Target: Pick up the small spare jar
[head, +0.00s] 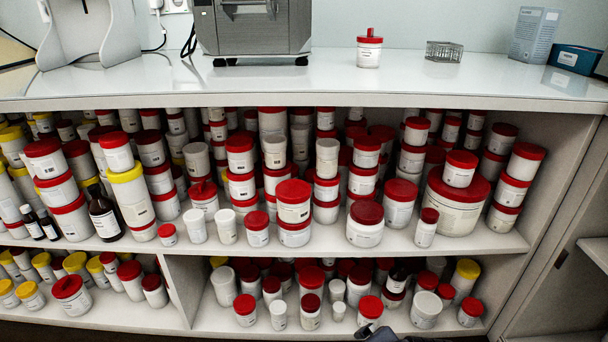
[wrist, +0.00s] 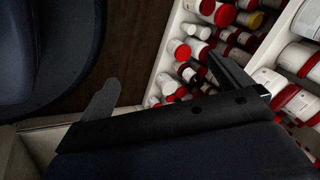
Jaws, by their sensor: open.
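Many white jars with red, yellow or white lids fill two shelves, and I cannot tell for certain which is the small spare jar. One small jar (head: 338,311) with a white lid stands at the front of the lower shelf. Another small jar (head: 167,235) with a red lid stands at the front of the upper shelf. A single red-lidded jar (head: 368,50) stands alone on the counter top. My gripper (wrist: 163,69) is open and empty in the wrist view, its two dark fingers wide apart, with shelved jars beyond the right finger.
The white counter (head: 250,85) holds a grey machine (head: 252,25), a small wire rack (head: 444,51) and boxes (head: 535,35) at the right. Jars stand tightly packed and stacked. A divider (head: 178,285) splits the lower shelf. Dark brown bottles (head: 103,215) stand at the left.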

